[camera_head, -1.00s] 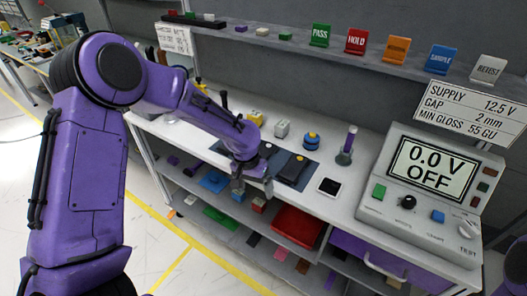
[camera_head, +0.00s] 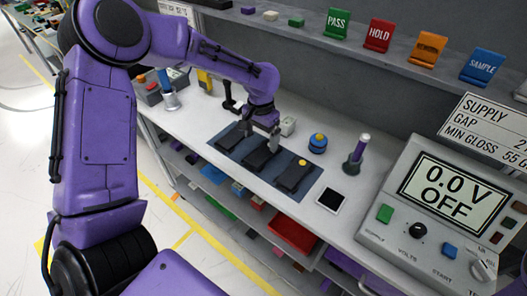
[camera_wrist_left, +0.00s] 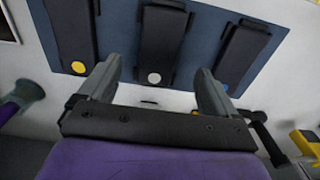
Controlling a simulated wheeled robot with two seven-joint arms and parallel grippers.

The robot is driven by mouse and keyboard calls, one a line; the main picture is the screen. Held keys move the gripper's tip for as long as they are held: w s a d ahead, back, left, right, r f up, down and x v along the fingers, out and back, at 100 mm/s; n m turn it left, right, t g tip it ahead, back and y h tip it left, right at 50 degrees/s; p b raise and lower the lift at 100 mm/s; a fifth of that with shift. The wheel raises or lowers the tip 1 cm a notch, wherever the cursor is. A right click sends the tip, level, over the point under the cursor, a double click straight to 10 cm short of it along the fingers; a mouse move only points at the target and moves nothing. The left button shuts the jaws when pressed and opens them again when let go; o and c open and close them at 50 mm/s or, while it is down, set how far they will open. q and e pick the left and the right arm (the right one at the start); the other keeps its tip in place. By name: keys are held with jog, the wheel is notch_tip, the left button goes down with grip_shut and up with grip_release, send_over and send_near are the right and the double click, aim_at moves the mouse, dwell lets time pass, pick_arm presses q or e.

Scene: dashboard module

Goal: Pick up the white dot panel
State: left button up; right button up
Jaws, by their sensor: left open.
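The white dot panel (camera_wrist_left: 162,40) is the middle one of three dark panels on a blue mat (camera_wrist_left: 114,30). Its white dot lies at its lower end in the wrist view. It also shows in the head view (camera_head: 258,158), its dotted end hidden by the gripper. My left gripper (camera_head: 261,139) is open and empty over the mat. In the wrist view its fingers (camera_wrist_left: 157,76) stand either side of the white dot, apart from the panel. My right gripper is not in view.
The yellow dot panel (camera_head: 293,179) and the blue dot panel (camera_wrist_left: 243,55) flank it. A tester (camera_head: 440,200) stands right, a shelf above.

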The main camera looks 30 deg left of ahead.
aim_at(262, 153)
pick_arm(q)
jog(key=f, duration=0.1)
jog(key=f+p, duration=0.1)
jog(key=f, duration=0.3)
jog(key=shift+w+f, duration=0.25)
jog(key=shift+w, duration=0.05)
jog(key=shift+f, duration=0.3)
jog(key=c, duration=1.2)
jog(key=shift+r, duration=0.1)
notch_tip(262, 153, up, 3)
jog(key=shift+r, duration=0.1)
jog(key=s+d+r+p, duration=0.1)
jog(key=s+r, duration=0.2)
jog(key=s, duration=0.1)
jog(key=s+r+p, duration=0.1)
jog(key=s+r, duration=0.2)
jog(key=s, duration=0.2)
jog(key=s+d+r+p, duration=0.1)
jog(key=s+r, duration=0.2)
jog(key=s, duration=0.2)
jog(key=shift+d+r, duration=0.3)
jog(key=shift+r, duration=0.1)
